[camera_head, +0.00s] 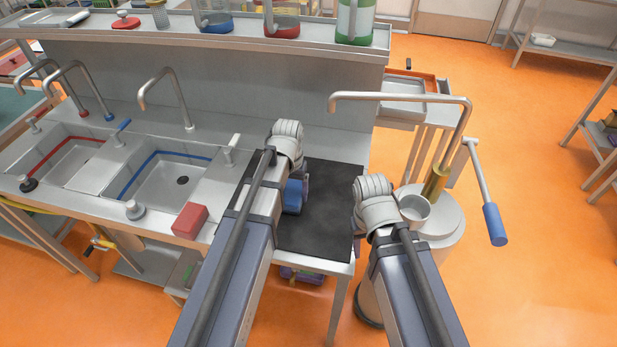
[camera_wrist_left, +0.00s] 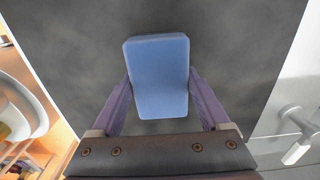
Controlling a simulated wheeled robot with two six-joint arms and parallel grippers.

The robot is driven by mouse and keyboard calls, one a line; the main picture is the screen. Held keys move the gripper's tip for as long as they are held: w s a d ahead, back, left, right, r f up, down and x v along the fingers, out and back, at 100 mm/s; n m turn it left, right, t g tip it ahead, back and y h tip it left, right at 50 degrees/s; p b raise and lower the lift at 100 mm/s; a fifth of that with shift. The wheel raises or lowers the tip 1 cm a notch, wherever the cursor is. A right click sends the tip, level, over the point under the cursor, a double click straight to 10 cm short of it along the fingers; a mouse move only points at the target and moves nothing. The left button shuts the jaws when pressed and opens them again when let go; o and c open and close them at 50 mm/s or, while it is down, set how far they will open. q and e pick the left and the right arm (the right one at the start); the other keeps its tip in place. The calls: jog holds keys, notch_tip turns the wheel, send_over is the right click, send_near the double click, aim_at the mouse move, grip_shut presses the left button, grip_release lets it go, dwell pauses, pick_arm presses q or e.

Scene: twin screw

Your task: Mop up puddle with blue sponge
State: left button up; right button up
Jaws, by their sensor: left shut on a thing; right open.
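The blue sponge (camera_head: 292,196) is over the black mat (camera_head: 325,210) on the counter. It fills the gap between the purple fingers of my left gripper (camera_head: 300,194), which is shut on it. The left wrist view shows the sponge (camera_wrist_left: 160,75) flat-faced between both fingers, above the dark, mottled mat (camera_wrist_left: 235,60). I cannot tell whether the sponge touches the mat. No clear puddle outline shows in either view. My right gripper (camera_head: 357,222) is open at the mat's right edge, its fingers mostly hidden by the wrist.
A red block (camera_head: 190,221) sits at the counter's front edge, left of my left arm. Two sinks (camera_head: 165,183) with taps lie further left. A shelf (camera_head: 250,38) with jugs runs along the back. A white cylinder with a tall tap (camera_head: 437,180) stands right.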

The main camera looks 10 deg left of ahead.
aim_at(288, 202)
pick_arm(q)
jog(key=shift+w+d, duration=0.1)
jog(key=shift+w, duration=1.85)
jog(key=shift+s+a, duration=0.2)
jog(key=shift+s, duration=3.7)
jog(key=shift+w, duration=1.9)
jog(key=shift+w+d+r, duration=0.1)
jog(key=shift+r, duration=0.05)
jog(key=shift+r+p, duration=3.6)
jog(key=shift+p, duration=0.15)
pick_arm(e)
notch_tip(288, 202, up, 7)
jog(key=shift+s+r, duration=0.2)
